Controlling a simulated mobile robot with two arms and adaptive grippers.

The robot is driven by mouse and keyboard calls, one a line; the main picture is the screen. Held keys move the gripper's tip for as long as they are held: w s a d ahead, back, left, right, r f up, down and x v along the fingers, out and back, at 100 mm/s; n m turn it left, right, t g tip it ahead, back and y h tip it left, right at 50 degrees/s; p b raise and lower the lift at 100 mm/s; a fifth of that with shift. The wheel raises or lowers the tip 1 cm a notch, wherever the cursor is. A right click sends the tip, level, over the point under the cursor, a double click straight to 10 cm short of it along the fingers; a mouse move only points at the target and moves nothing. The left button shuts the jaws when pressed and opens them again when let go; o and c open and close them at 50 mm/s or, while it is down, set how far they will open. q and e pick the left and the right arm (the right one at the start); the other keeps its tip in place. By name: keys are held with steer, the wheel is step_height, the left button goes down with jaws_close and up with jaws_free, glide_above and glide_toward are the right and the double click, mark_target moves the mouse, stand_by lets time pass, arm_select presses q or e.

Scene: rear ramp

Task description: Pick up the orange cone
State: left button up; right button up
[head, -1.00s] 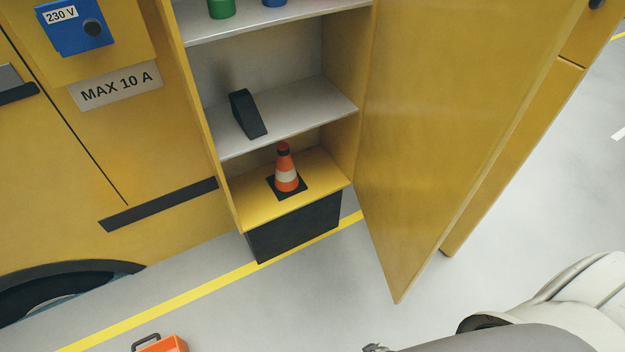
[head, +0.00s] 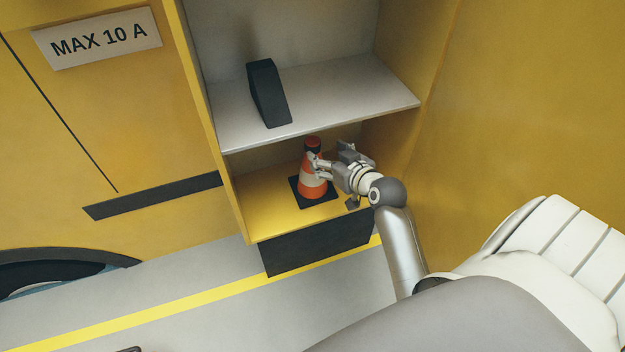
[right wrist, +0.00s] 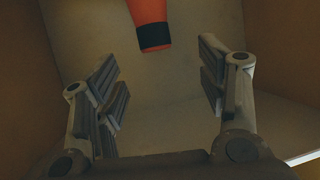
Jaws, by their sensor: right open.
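My right gripper (head: 326,164) is at the cone's upper right side, inside the bottom compartment, and partly covers the cone. In the right wrist view the right gripper (right wrist: 165,84) has its fingers wide apart with nothing between them. The cone's orange and dark upper part (right wrist: 150,24) shows at the top, beyond the fingertips.
A grey shelf (head: 330,98) with a black wedge (head: 268,94) on it lies just above the cone. The cabinet's side walls and the open yellow door (head: 510,110) bound the space at the right. Grey floor (head: 200,325) lies in front.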

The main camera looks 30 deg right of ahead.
mark_target(317, 146)
steer(key=b+x, duration=0.1)
steer(key=x, duration=0.5)
steer(key=shift+d+r, duration=0.1)
steer(key=shift+d, duration=0.1)
steer(key=b+x, duration=0.1)
steer(key=x, duration=0.1)
steer(key=b+x, duration=0.1)
steer(key=x, duration=0.1)
steer(key=shift+w+d+f, duration=0.25)
steer(key=shift+f, duration=0.1)
arm_select(q)
steer(key=v, duration=0.4)
steer(key=shift+s+r, duration=0.1)
steer(key=shift+r, duration=0.1)
arm_select(e)
jaws_close()
steer(key=shift+r, duration=0.15)
